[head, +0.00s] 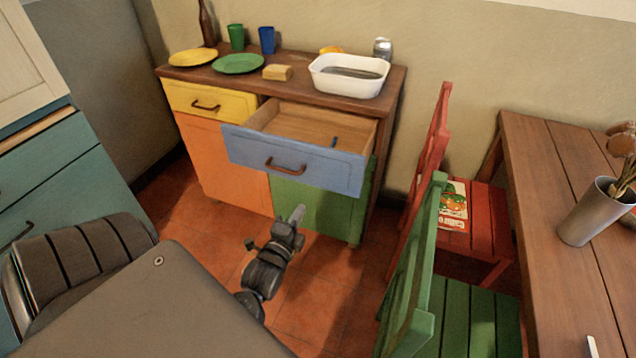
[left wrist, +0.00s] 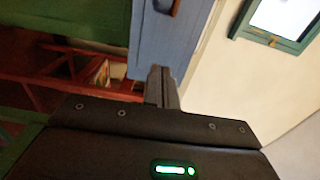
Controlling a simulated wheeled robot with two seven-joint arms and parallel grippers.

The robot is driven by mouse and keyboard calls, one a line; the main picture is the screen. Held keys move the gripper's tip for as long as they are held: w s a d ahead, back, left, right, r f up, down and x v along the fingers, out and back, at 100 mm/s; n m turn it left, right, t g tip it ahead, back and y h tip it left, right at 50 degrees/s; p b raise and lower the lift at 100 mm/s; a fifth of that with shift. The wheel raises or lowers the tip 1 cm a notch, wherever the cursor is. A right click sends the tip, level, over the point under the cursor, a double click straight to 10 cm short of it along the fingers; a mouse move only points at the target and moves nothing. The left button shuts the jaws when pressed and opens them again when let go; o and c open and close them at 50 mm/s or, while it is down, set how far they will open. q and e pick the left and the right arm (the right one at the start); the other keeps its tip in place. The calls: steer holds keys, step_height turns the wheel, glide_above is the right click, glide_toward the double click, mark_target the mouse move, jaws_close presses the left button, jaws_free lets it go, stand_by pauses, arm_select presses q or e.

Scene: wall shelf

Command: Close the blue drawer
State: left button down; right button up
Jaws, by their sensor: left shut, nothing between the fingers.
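The blue drawer (head: 320,172) of the sideboard is pulled well open. Its wooden inside shows, with a small dark blue item (head: 334,142) in it. Its front has a brown curved handle (head: 286,168). In the left wrist view the blue front (left wrist: 155,48) lies just beyond the fingertips, with part of the handle at the top edge. My left gripper (head: 299,211) is shut and empty, below the drawer front in the head view. It also shows in the left wrist view (left wrist: 160,72). I cannot tell whether it touches the drawer. My right gripper is out of view.
A white basin (head: 325,83), plates, cups and a sponge (head: 277,72) stand on the sideboard top. A yellow drawer (head: 220,103) beside the blue one is shut. A green chair (head: 450,310) and a red chair (head: 490,215) stand to the right by a wooden table (head: 560,170).

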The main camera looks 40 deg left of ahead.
mark_target(322, 173)
arm_select(q)
steer(key=x, duration=1.4)
steer(key=shift+d+f, duration=0.1)
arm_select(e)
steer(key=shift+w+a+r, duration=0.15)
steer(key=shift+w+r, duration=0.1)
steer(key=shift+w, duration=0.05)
